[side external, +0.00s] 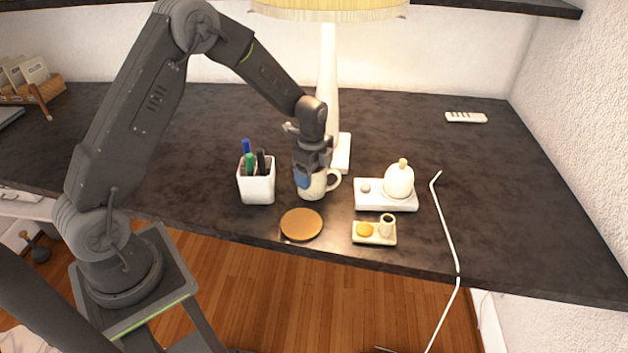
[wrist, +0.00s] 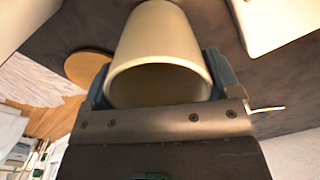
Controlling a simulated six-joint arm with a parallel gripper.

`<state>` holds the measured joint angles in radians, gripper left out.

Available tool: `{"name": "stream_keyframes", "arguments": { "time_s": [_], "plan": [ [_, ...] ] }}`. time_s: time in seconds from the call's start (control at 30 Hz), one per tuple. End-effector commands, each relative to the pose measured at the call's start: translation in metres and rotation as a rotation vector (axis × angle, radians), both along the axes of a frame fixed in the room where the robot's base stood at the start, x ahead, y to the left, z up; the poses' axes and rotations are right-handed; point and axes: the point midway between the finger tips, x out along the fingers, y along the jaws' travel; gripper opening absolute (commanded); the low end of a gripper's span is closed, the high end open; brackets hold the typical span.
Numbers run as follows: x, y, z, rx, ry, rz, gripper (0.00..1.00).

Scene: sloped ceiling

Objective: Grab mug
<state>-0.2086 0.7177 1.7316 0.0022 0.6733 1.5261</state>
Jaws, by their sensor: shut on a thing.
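A cream mug (side external: 313,189) stands upright on the dark counter, its handle pointing right in the side external view. My gripper (side external: 311,172) comes down over it from above and is shut on it. In the wrist view the mug (wrist: 158,50) fills the space between the two fingers of my gripper (wrist: 160,90), one on each side of its wall. The mug looks empty, though its inside is in shadow. I cannot tell whether its base touches the counter.
A white pen holder (side external: 257,187) stands close left of the mug. A round brown coaster (side external: 301,224) lies in front. A white tray with a pot (side external: 399,182) and a small snack tray (side external: 373,239) are to the right. A lamp (side external: 328,90) stands behind. The right counter is mostly clear.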

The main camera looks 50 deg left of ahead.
Motion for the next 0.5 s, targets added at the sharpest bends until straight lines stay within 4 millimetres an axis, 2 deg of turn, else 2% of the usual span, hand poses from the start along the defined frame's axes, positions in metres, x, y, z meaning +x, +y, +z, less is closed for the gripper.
{"name": "stream_keyframes", "arguments": {
  "time_s": [0.03,0.2,0.5],
  "plan": [
    [0.0001,0.0,0.0003,0.0,0.0,0.0,0.67],
    [0.0001,0.0,0.0004,0.0,-0.001,0.0,0.5],
    [0.0012,0.0002,0.0062,0.001,-0.005,0.0,0.5]
  ]
}}
